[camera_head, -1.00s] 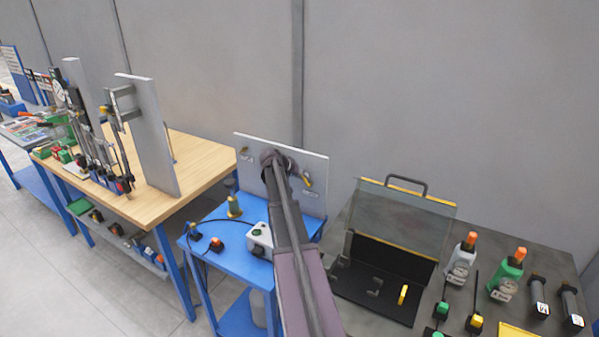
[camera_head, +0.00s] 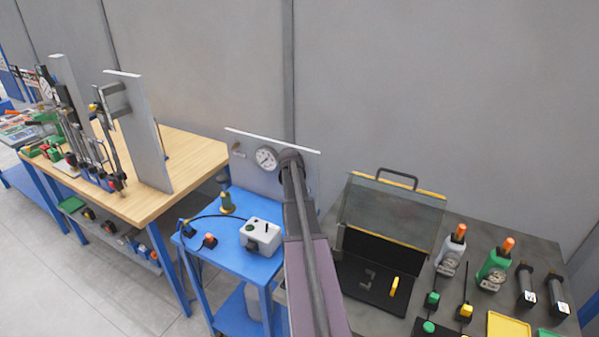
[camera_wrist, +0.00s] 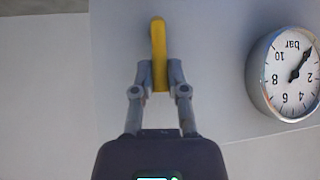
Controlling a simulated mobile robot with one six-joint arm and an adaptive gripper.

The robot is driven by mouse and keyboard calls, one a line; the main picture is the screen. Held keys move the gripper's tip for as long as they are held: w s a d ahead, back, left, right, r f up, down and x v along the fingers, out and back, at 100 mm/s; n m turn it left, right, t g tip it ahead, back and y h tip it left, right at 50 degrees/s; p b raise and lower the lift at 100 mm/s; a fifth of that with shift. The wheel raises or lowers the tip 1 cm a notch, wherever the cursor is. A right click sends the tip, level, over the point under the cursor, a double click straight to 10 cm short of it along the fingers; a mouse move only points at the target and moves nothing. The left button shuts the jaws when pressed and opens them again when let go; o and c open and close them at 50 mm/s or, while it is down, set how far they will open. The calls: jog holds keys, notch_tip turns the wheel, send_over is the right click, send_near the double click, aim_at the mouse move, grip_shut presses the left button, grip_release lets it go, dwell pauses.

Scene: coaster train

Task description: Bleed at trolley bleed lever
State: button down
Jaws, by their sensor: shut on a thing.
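The trolley bleed lever is a yellow handle (camera_wrist: 158,42) that stands out against the pale panel in the wrist view. My gripper (camera_wrist: 160,76) is shut on its lower end, with a grey finger on each side. In the head view my arm hides the lever and my fingers. A round pressure gauge (camera_wrist: 285,73) marked "bar" is to the right of the lever in the wrist view, upside down there. The same gauge (camera_head: 265,159) shows on the upright panel (camera_head: 240,143) of the blue trolley (camera_head: 262,268), left of my arm.
A white box (camera_head: 261,236), a brass-coloured fitting (camera_head: 227,202) and a cable lie on the trolley. To the right, an open case (camera_head: 400,208) and several tools stand on a dark bench. A wooden workbench (camera_head: 190,150) is at left.

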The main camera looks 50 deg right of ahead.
jog(key=shift+s, duration=0.1)
jog(key=c, duration=0.7)
grip_release()
jog(key=shift+o, duration=0.2)
jog(key=shift+w, duration=0.2)
